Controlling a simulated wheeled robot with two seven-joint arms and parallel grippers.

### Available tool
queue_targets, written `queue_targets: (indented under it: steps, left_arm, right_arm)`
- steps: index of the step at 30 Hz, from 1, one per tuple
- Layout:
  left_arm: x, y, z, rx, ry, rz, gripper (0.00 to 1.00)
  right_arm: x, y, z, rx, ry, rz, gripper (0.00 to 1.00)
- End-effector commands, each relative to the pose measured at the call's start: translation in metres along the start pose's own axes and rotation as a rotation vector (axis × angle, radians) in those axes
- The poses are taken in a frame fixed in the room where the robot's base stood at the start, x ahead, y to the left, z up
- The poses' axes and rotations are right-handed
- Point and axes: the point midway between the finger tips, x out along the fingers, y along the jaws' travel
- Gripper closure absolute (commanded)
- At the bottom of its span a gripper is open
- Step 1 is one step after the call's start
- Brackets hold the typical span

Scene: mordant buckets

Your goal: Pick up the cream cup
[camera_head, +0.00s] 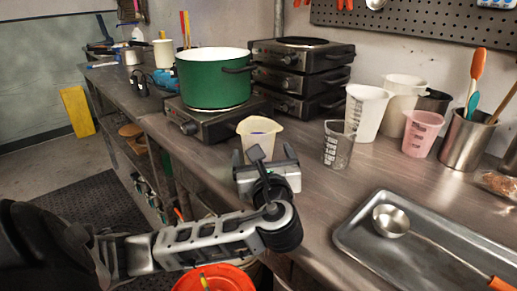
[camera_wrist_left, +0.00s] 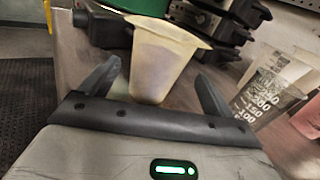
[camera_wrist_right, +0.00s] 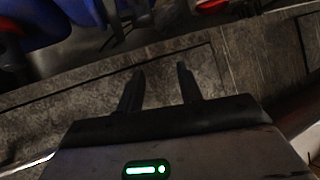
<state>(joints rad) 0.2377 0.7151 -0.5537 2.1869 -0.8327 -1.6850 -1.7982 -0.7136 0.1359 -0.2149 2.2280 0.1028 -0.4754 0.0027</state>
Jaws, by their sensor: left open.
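The cream cup (camera_head: 259,131) stands upright on the metal counter, in front of the hot plate with the green pot. My left gripper (camera_head: 273,154) is open, close on the near side of the cup. In the left wrist view the cream cup (camera_wrist_left: 163,58) is between the two spread fingers of the left gripper (camera_wrist_left: 157,82), with gaps at its sides. I cannot tell whether its lower wall touches the gripper. My right gripper (camera_wrist_right: 159,78) is open and empty in the right wrist view; it is not in the head view.
A clear measuring cup (camera_head: 338,146) stands right of the cream cup. The green pot (camera_head: 212,80) sits on a hot plate (camera_head: 196,124) behind it. A white measuring jug (camera_head: 364,113), a pink cup (camera_head: 421,135) and a metal tray (camera_head: 350,246) with a ladle are further right.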

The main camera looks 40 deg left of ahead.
Motion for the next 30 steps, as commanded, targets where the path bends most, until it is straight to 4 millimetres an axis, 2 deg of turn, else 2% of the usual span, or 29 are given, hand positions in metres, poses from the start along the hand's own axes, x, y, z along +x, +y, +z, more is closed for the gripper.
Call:
queue_targets:
  steps: [8,16,25,30]
  left_arm:
    - [0.023,0.002,0.0,0.0,-0.001,0.002,0.12]
    - [0.06,0.004,-0.001,0.0,0.0,0.001,0.12]
    - [0.065,0.004,-0.001,-0.002,0.001,-0.001,0.12]
    - [0.065,0.004,-0.001,-0.001,0.001,-0.001,0.59]
  right_arm:
    - [0.001,0.0,-0.002,-0.002,0.007,-0.001,0.64]
    - [0.002,0.0,-0.003,-0.004,0.015,-0.002,0.64]
    - [0.001,-0.001,-0.005,-0.007,0.019,-0.003,0.64]
    - [0.001,-0.001,-0.005,-0.007,0.019,-0.004,0.64]
